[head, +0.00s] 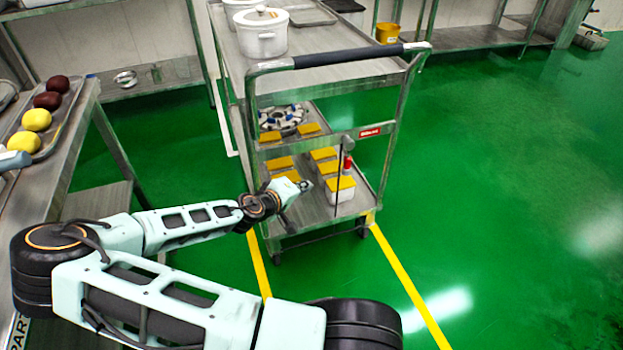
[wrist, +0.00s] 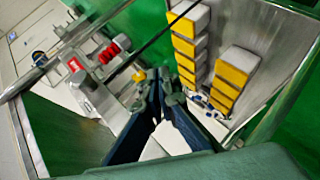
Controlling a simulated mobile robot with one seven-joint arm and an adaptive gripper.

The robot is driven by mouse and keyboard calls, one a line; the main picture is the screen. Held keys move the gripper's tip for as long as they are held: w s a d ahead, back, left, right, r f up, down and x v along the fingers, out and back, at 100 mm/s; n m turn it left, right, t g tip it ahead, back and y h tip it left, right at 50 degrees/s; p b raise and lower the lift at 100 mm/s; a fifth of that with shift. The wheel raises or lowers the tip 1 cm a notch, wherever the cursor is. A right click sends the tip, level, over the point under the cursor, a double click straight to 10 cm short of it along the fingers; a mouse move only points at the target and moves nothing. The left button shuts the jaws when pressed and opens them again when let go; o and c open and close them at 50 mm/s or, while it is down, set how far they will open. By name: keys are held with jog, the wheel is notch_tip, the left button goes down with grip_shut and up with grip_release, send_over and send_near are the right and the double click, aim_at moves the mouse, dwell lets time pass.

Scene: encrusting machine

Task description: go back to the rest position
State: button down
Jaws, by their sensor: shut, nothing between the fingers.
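My gripper (head: 304,187) is at the end of my outstretched arm, at the front left of the steel cart's lower level. In the wrist view its dark fingers (wrist: 158,88) come together in the middle, with nothing seen held between them. White containers with yellow lids (head: 341,187) stand on the lower shelf, close to the right of the gripper in the head view. The wrist view shows them in rows at the upper right (wrist: 187,48). Whether the gripper touches any container is unclear.
A red-topped item (head: 347,163) stands on the lower shelf. A white pot (head: 262,38) is on top. A table with a tray (head: 48,150) of dough balls is at the left. Green floor is clear at right.

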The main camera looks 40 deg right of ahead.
jog(key=shift+s+a, duration=0.1)
jog(key=shift+a, duration=0.2)
dwell(0.4)
